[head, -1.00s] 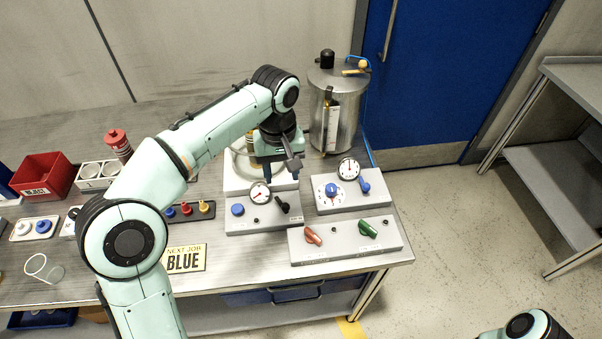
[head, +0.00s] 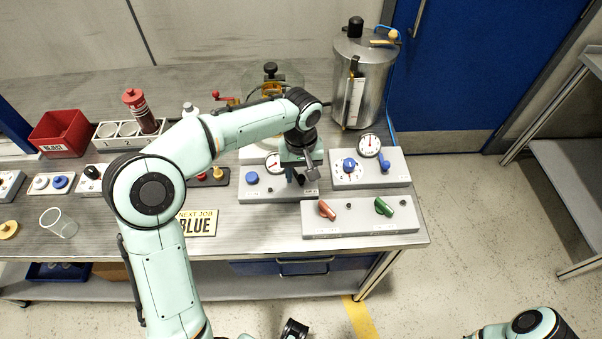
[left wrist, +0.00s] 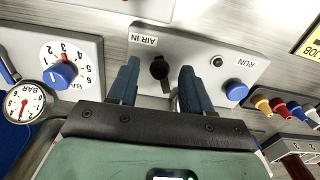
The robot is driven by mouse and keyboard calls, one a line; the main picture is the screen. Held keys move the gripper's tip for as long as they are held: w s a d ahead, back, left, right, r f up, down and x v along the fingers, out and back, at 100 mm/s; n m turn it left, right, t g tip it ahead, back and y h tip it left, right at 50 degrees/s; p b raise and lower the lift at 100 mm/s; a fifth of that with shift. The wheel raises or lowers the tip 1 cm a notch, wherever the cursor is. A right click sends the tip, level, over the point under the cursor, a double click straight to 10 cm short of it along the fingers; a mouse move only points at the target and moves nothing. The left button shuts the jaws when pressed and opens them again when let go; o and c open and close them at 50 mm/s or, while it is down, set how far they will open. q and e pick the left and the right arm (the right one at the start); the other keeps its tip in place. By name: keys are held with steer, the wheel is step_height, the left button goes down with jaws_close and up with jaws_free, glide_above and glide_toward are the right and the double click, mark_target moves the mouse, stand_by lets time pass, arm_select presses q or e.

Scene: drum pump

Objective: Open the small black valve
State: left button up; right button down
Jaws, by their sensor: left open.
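The small black valve (left wrist: 158,68) sits on a grey panel (left wrist: 200,70) beside the AIR IN label, seen in the left wrist view. My left gripper (left wrist: 158,88) is open, with one blue finger on each side of the valve and a gap to each. I cannot tell whether its fingertips reach down to the valve's height. In the head view my left gripper (head: 299,178) is over the right part of the same panel (head: 262,196) and hides most of the valve. My right gripper does not show clearly.
A blue button (left wrist: 236,90) is on the same panel. A panel with a blue dial (head: 349,165), gauge (head: 369,145) and blue lever stands to the right. A steel drum (head: 360,80) stands behind.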

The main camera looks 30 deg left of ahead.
arm_select(q)
steer(key=shift+f, duration=0.2)
jaws_close()
steer(key=shift+s+a+r+m+p, duration=0.1)
steer(key=shift+s+a+m+p, duration=0.1)
steer(key=shift+m, duration=0.4)
steer(key=shift+s+a+m+p, duration=0.1)
steer(key=shift+s+m+p, duration=0.1)
steer(key=shift+m, duration=0.4)
steer(key=shift+s+a+m, duration=0.15)
steer(key=shift+a+m, duration=0.1)
steer(key=shift+m, duration=0.4)
steer(key=shift+s+a+m, duration=0.15)
steer(key=shift+a+m, duration=0.05)
steer(key=shift+m, duration=0.45)
jaws_free()
